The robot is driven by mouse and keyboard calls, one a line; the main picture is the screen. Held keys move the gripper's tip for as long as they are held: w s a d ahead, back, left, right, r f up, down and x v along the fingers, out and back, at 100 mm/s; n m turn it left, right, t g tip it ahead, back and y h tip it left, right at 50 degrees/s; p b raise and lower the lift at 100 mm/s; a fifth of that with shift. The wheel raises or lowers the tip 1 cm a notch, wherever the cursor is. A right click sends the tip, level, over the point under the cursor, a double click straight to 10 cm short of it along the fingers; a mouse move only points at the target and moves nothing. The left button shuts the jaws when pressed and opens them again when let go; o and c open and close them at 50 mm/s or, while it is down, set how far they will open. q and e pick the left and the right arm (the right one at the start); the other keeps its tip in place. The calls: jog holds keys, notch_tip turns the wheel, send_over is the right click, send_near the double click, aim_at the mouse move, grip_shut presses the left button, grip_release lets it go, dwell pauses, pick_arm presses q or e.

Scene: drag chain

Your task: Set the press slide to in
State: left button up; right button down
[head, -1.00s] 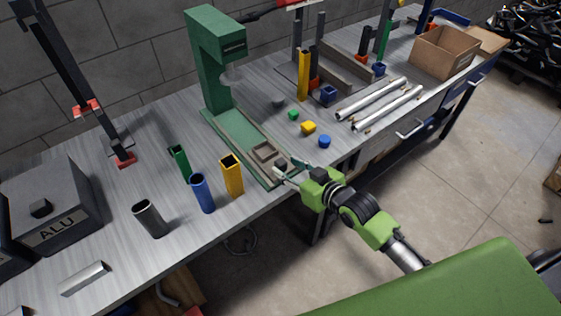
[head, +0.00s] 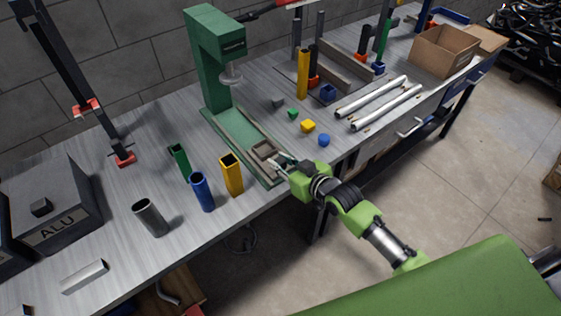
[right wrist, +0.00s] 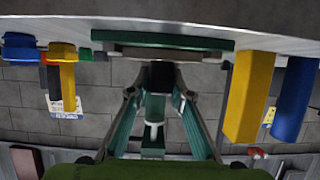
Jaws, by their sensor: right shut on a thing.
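The green press (head: 211,58) stands on the bench with a long green base running toward the front edge. Its slide (head: 263,149), a grey-brown block with a square recess, sits near the front end of the base, away from the column. My right gripper (head: 279,161) is at the slide's front end. In the right wrist view, my right gripper's fingers (right wrist: 159,92) close around a dark piece (right wrist: 161,74) under the green base edge (right wrist: 170,41); the fingers partly hide it. My left gripper is in neither current view.
Blue (head: 202,192), yellow (head: 232,174) and green (head: 180,162) tubes stand close left of the base. Small coloured pieces, including a yellow one (head: 308,126), lie to its right. Two silver bars (head: 371,98) lie farther right.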

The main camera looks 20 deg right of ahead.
aim_at(260, 143)
jog(key=w+a, duration=0.1)
jog(key=w, duration=0.1)
jog(key=w+a+b, duration=0.1)
jog(key=w, duration=0.2)
jog(key=w+b, duration=0.1)
jog(key=w, duration=0.1)
jog(key=shift+w+a+f, duration=0.1)
jog(key=shift+w+a, duration=0.25)
jog(key=shift+a, duration=0.05)
jog(key=c, duration=1.8)
grip_release()
jog(key=shift+s, duration=0.1)
jog(key=v, duration=1.2)
